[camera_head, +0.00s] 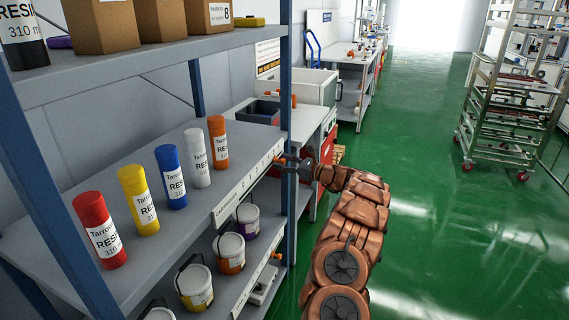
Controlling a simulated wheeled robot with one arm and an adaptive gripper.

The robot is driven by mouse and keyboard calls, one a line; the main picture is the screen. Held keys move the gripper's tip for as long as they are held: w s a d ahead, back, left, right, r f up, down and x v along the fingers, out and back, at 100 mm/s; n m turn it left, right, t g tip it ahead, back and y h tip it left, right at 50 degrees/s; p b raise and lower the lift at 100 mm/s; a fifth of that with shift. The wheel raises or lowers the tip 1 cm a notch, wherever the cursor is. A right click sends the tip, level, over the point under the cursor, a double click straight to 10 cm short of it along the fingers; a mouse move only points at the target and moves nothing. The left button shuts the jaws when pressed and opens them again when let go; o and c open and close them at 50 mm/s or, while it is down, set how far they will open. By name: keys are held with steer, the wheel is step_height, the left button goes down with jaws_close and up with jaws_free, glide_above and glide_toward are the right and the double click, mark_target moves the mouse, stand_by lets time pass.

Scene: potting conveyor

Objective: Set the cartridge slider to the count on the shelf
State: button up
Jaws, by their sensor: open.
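Several resin cartridges stand upright in a row on the middle shelf (55,235): red (101,230), yellow (138,200), blue (171,177), white (197,158) and orange (218,142). A pale label strip (245,184) runs along this shelf's front edge, with lettering at its near end and small marks toward the far end. My gripper (284,161) is at the far end of this strip, beside the blue post, and is open. Orange shows close to its fingertips, but the cartridge slider is small and partly hidden there. I cannot tell its setting or whether the fingers touch it.
Blue shelf posts (286,110) stand close to my gripper. Below are several white buckets (230,250) and a second strip (254,285) with an orange piece (277,256). Boxes stand above. A wheeled rack (510,100) is at right; green floor (430,220) is clear between.

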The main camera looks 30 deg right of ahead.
steer(key=v, duration=1.2)
steer(key=shift+f, duration=0.1)
stand_by(0.4)
